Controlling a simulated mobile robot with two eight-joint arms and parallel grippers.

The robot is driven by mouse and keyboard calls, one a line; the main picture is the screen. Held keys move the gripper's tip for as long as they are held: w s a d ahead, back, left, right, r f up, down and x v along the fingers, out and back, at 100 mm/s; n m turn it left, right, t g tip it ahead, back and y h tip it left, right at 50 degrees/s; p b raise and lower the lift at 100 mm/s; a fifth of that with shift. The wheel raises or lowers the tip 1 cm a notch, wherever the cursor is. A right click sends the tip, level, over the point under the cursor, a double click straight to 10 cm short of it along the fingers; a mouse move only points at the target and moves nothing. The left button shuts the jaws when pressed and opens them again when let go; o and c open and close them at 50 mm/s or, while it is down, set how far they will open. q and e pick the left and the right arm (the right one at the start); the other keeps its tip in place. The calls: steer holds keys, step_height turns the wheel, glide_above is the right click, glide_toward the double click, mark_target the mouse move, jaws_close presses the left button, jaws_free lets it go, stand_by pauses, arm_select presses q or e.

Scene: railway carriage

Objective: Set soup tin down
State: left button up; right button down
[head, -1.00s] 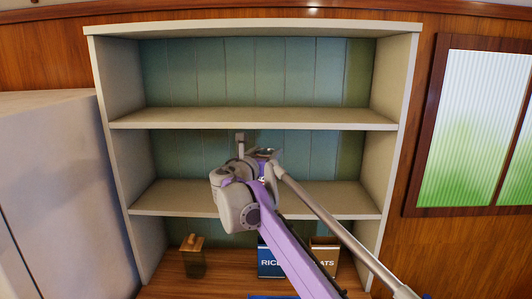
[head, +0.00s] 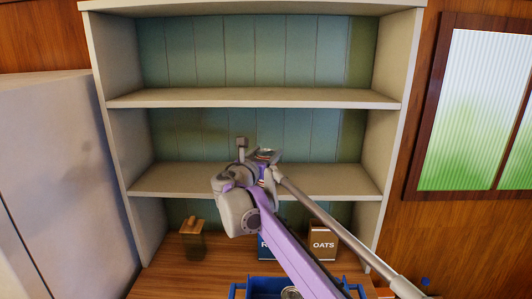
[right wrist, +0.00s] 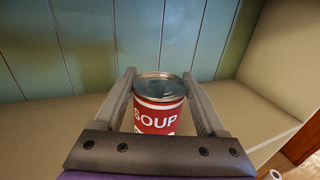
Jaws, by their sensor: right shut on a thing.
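The soup tin (right wrist: 159,122) is red with a white SOUP label and a grey metal lid. In the right wrist view it stands upright between the two fingers of my right gripper (right wrist: 158,77), which is shut on it. In the head view the right gripper (head: 255,149) is in front of the middle bay of the shelf unit, over the lower shelf board (head: 160,183). Only the tin's lid and a bit of its side (head: 266,154) show there. I cannot tell whether its base touches the board. My left gripper is not in view.
Both shelf boards look bare. Below stand a brown lidded jar (head: 192,244), a blue rice box (head: 264,250), partly hidden by my arm, and an oats box (head: 322,243). A blue crate (head: 238,290) with a tin inside is at the bottom. A pale cabinet (head: 60,180) stands left.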

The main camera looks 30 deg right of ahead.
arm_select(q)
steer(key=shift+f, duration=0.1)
arm_select(e)
steer(key=shift+f, duration=0.25)
jaws_free()
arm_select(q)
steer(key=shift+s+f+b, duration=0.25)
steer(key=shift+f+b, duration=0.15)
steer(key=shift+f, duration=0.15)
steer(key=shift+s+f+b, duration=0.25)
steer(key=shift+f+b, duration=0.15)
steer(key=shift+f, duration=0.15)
arm_select(e)
steer(key=v, duration=1)
steer(key=shift+s+a, duration=0.25)
steer(key=shift+a, duration=0.05)
steer(key=shift+c, duration=0.3)
jaws_close()
